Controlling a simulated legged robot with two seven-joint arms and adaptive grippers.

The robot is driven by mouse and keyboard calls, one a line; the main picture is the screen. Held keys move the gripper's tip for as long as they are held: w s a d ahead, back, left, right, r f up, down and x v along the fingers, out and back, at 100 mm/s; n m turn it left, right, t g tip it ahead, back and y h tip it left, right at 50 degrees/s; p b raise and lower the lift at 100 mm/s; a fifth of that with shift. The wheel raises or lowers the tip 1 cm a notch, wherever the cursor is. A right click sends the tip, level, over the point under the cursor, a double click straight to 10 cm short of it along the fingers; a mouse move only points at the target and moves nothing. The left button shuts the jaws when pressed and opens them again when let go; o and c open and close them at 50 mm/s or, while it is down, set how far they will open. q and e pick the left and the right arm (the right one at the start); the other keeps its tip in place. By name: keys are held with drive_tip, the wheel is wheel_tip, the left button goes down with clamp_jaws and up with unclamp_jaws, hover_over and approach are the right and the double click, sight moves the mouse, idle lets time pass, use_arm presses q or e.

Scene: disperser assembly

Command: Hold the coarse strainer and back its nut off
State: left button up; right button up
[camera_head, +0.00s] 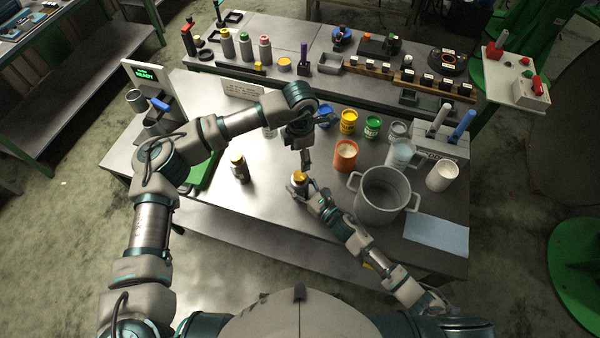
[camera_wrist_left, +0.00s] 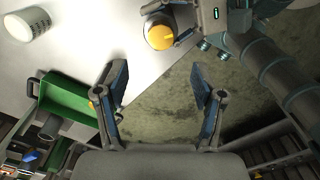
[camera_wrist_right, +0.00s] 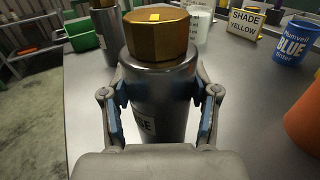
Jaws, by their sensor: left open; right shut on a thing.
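A steel cylindrical strainer with a brass hex nut on top stands upright in my right gripper (camera_wrist_right: 160,112). The nut (camera_wrist_right: 157,38) is on the strainer body (camera_wrist_right: 165,80), whose label is mostly hidden, only its last letters showing. In the head view the held strainer (camera_head: 299,188) is near the table's front edge. My left gripper (camera_head: 305,165) is open, pointing down just above it. In the left wrist view, the nut (camera_wrist_left: 160,37) lies beyond the open, empty fingers (camera_wrist_left: 157,85). A second similar strainer (camera_head: 239,170) stands to the left on the table.
An orange cup (camera_head: 346,156), a large grey pot (camera_head: 383,198) and a white cup (camera_head: 442,176) stand to the right. Several paint tins, including a yellow one (camera_head: 348,122), stand behind. A green tray (camera_head: 203,170) is at the left.

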sight(300, 175)
use_arm(q)
wheel_tip(300, 175, down, 11)
drive_tip(key=shift+r, duration=0.2)
drive_tip(key=c, duration=1.2)
